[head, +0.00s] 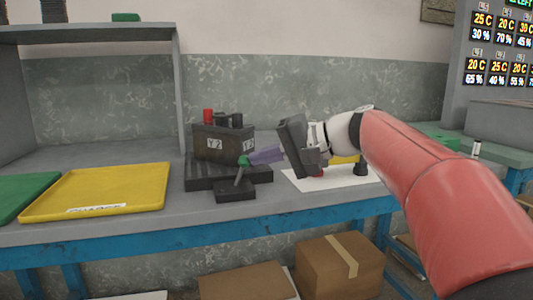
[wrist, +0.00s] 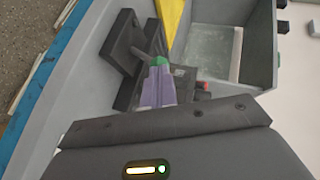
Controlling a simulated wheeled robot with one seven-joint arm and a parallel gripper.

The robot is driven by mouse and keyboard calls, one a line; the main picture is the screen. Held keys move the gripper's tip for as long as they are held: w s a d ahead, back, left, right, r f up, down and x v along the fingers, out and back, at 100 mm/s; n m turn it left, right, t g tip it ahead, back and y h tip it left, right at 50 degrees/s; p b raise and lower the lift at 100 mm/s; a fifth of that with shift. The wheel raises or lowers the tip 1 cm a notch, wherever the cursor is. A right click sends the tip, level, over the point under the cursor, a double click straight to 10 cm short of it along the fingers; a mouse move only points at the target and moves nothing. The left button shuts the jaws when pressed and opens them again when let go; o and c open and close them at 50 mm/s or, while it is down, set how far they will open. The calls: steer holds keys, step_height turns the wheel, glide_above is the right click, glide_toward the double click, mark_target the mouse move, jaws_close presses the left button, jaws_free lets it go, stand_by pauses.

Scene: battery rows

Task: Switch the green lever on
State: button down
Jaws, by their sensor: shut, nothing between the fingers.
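The green lever is a thin grey rod with a green knob (head: 243,160), rising from a dark base (head: 235,194) on the bench. The rod leans a little to the right in the head view. My gripper (head: 256,157) comes from the right with its purple fingers shut and empty. Its fingertips are right at the knob; I cannot tell whether they touch it. In the wrist view, the green knob (wrist: 160,62) shows just beyond the fingertips of my gripper (wrist: 157,73), and the dark lever base (wrist: 122,60) lies to the left.
A battery (head: 222,143) marked Y2 stands on a dark stand (head: 200,180) just behind the lever. A yellow tray (head: 95,190) and a green tray (head: 22,195) lie to the left. A white sheet (head: 310,181) lies under my gripper. Cardboard boxes (head: 340,268) sit below the bench.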

steer(key=a+r+n+h+p, duration=0.1)
steer(key=h+p, duration=0.1)
steer(key=s+a+r+h+p, duration=0.1)
steer(key=a+p, duration=0.1)
steer(key=p, duration=0.1)
steer(key=shift+r+n+h, duration=0.1)
steer(key=shift+n+h, duration=0.3)
steer(key=shift+s+a+n+h+p, duration=0.2)
steer(key=shift+a+n+h+p, duration=0.2)
steer(key=shift+a+h+p, duration=0.65)
steer(key=shift+s+a+t+h, duration=0.1)
steer(key=shift+a+t+h, duration=0.15)
steer(key=shift+a+t, duration=0.05)
steer(key=shift+f, duration=0.2)
steer(key=shift+r, duration=0.1)
steer(key=shift+r+p, duration=0.7)
steer(key=shift+p, duration=0.05)
